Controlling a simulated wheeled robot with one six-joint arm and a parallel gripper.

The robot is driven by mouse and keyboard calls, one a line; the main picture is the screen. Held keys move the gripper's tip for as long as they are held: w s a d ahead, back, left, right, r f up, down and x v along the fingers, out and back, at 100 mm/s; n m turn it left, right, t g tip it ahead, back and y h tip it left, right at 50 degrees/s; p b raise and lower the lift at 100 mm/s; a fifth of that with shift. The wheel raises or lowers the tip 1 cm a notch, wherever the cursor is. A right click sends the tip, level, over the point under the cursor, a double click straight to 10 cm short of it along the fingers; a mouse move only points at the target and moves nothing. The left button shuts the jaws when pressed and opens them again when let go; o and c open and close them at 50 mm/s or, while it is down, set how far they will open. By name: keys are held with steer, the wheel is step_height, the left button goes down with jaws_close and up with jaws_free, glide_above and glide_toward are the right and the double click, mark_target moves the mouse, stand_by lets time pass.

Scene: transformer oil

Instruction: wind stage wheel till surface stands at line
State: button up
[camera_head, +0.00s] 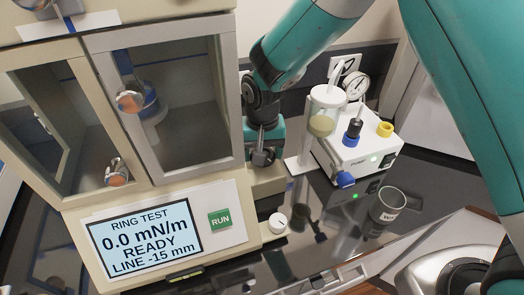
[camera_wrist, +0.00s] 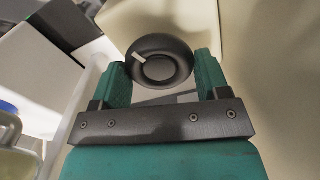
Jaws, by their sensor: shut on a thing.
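The stage wheel (camera_wrist: 160,62) is a round black knob with a white mark at its upper left in the wrist view. My gripper (camera_wrist: 164,78) has one teal finger on each side of it and is shut on it. In the head view my gripper (camera_head: 263,152) is at the right side of the beige ring-test instrument (camera_head: 165,190), where it hides most of the wheel. The display (camera_head: 145,237) reads RING TEST, 0.0 mN/m, READY, LINE -15 mm.
A green RUN button (camera_head: 220,219) is beside the display. A white pump box (camera_head: 360,150), a jar of yellowish liquid (camera_head: 323,119) and a gauge (camera_head: 355,86) stand at the right.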

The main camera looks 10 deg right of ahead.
steer(key=shift+w+r, duration=0.1)
stand_by(0.3)
steer(key=o, duration=0.9)
step_height(320, 180, up, 17)
steer(key=b, duration=0.3)
steer(key=shift+r, duration=0.2)
